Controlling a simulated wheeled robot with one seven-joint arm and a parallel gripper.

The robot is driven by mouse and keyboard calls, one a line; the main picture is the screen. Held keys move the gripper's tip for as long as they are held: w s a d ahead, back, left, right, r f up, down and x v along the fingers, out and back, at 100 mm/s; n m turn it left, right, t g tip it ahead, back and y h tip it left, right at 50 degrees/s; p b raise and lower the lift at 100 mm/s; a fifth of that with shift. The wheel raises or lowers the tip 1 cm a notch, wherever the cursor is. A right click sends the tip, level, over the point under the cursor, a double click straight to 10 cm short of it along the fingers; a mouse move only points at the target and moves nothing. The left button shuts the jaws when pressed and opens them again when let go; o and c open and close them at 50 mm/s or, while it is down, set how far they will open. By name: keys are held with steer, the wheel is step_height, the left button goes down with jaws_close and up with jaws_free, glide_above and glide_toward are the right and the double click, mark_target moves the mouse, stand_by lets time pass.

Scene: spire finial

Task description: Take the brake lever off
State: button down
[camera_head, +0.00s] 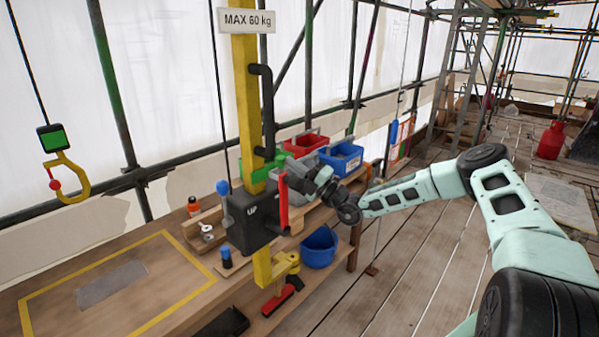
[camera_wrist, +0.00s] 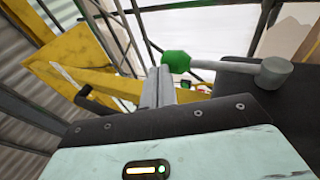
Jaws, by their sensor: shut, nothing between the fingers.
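A grey lever with a green knob (camera_wrist: 175,61) juts from a round grey pivot (camera_wrist: 274,76) on a dark housing in the wrist view; it looks like the brake lever. In the head view a black winch box (camera_head: 250,216) marked "UP" sits on a yellow post (camera_head: 246,90), with an upright red handle (camera_head: 283,203) on its right side. My gripper (camera_head: 297,180) is just right of the box. In the wrist view its grey fingers (camera_wrist: 159,75) are shut and empty, close to the green knob; I cannot tell whether they touch it.
Red (camera_head: 305,143) and blue (camera_head: 342,158) bins stand on the bench behind my gripper. A blue bucket (camera_head: 319,248) sits on the lower shelf. A yellow hook (camera_head: 69,180) hangs at the left. The yellow-outlined bench area is mostly clear.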

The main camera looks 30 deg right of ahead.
steer(key=shift+w+a+r, duration=0.1)
steer(key=shift+w+r, duration=0.1)
steer(key=shift+w, duration=0.1)
steer(key=shift+w+r, duration=0.1)
steer(key=shift+r, duration=0.1)
stand_by(0.3)
